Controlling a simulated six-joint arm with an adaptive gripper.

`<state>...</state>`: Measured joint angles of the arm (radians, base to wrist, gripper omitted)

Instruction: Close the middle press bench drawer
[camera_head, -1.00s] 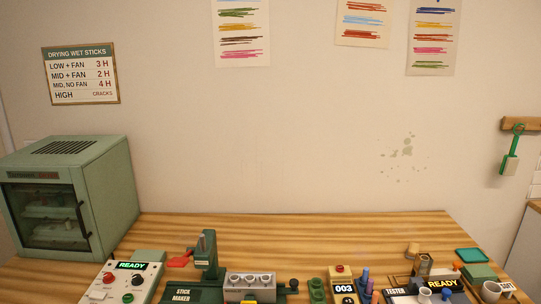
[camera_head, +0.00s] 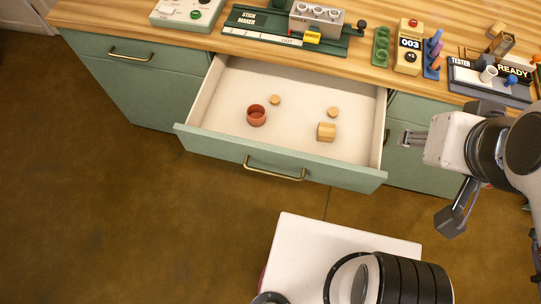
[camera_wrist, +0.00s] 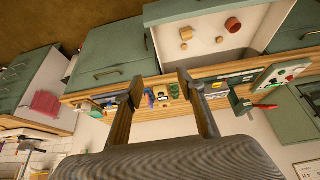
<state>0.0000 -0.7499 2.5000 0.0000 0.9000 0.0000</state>
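The middle press bench drawer (camera_head: 228,147) stands pulled far out, its green front (camera_head: 340,177) facing me and its brass handle (camera_head: 275,170) in the middle of that front. Its white inside holds a red cup (camera_head: 257,118), a wooden block (camera_head: 326,132) and two small wooden discs (camera_head: 275,99). The drawer also shows at the top of the wrist view (camera_wrist: 205,12). My gripper (camera_head: 455,160) is to the right of the drawer front in the head view, apart from it. In the wrist view my gripper (camera_wrist: 160,82) has its two fingers spread, with nothing between them.
The wooden bench top (camera_head: 90,14) carries the stick maker (camera_head: 255,22), a green holder (camera_head: 381,46), a yellow counter box (camera_head: 408,47) and the tester (camera_head: 480,80). Green cabinets (camera_head: 130,90) flank the drawer. Bare brown floor (camera_head: 120,210) lies in front of the drawer, to the left.

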